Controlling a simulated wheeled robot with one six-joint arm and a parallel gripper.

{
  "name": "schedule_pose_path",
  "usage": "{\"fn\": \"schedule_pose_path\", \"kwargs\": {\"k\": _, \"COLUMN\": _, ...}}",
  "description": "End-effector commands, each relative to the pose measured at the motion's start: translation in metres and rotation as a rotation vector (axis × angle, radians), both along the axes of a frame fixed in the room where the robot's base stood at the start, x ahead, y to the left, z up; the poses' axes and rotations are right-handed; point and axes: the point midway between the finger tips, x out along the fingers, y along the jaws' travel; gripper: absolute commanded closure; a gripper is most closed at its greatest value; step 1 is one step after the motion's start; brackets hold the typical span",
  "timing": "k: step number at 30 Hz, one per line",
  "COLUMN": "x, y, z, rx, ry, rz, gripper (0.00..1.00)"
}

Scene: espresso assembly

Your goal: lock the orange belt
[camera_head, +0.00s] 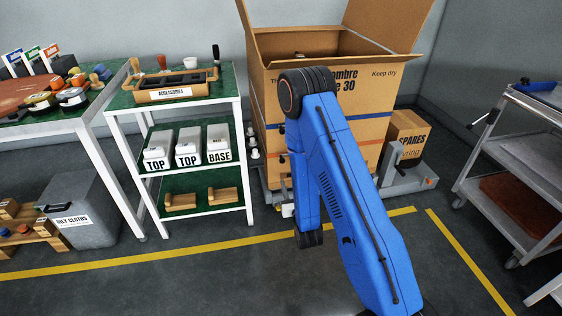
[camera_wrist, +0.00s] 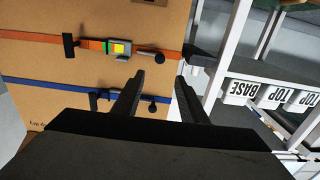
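The orange belt (camera_wrist: 32,40) runs across the cardboard box (camera_wrist: 40,57) in the wrist view, with a buckle (camera_wrist: 117,48) carrying green, yellow and red patches. A black bar stands at one side of the buckle, and a dark lever with a round knob (camera_wrist: 168,56) at the other.
A blue belt (camera_wrist: 40,86) with its own dark lever runs parallel to the orange one, close to my fingers. A white-framed shelf (camera_head: 242,150) stands left of the box.

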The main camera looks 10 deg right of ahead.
Motion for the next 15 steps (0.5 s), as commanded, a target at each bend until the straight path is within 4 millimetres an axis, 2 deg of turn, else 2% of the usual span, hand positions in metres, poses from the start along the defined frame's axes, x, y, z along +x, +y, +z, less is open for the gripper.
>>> {"fn": "schedule_pose_path", "kwargs": {"k": 15, "x": 0.089, "y": 0.0, "z": 0.001, "rx": 0.001, "ry": -0.002, "rz": -0.001, "gripper": 0.61}}
